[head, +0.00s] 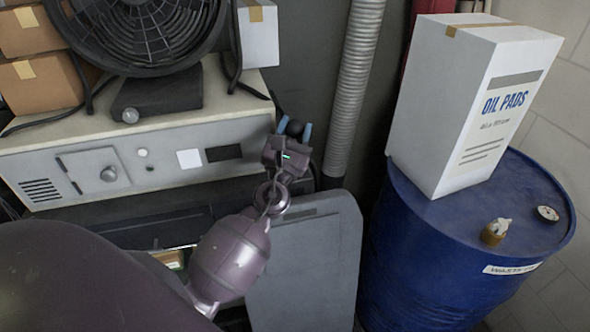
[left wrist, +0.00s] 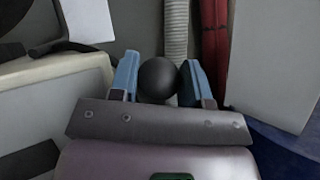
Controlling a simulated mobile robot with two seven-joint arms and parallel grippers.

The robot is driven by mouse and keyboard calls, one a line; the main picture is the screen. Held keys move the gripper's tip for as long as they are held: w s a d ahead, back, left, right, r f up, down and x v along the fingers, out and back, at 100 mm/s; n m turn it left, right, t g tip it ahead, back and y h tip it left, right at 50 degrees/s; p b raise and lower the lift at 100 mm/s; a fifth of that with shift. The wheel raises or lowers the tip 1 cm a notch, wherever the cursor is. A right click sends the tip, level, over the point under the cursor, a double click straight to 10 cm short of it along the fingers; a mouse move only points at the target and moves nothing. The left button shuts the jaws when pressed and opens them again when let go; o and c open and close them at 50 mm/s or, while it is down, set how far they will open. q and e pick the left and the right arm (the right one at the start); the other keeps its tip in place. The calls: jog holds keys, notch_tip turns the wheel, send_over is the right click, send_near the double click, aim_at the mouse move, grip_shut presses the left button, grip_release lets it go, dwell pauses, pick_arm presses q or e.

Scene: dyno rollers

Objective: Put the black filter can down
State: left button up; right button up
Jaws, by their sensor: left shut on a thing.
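The black filter can (left wrist: 158,80) shows in the left wrist view as a dark round shape between the two blue fingers of my left gripper (left wrist: 160,82). The gripper is shut on it, with a finger on each side. In the head view the left gripper (head: 293,131) is near the right front corner of the beige cabinet, and the dark can (head: 295,128) shows small between its fingers. The gripper is held in the air, left of the blue drum (head: 420,255). My right gripper is in neither view.
A white OIL PADS box (head: 430,110) stands on the drum, with a small brown-and-white item (head: 495,231) near the drum's front. A fan (head: 145,30) stands on the beige cabinet (head: 235,95). A ribbed hose (head: 352,90) runs down behind the gripper. A grey panel (head: 305,265) is below.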

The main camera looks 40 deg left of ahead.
pick_arm(q)
notch_tip(320, 180, down, 9)
jog(key=b, duration=0.2)
jog(key=shift+r, duration=0.2)
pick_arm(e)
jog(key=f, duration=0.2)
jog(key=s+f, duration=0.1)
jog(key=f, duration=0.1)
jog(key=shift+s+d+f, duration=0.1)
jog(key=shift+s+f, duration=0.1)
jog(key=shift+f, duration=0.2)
pick_arm(q)
jog(key=shift+f+b, duration=0.15)
jog(key=shift+b, duration=0.2)
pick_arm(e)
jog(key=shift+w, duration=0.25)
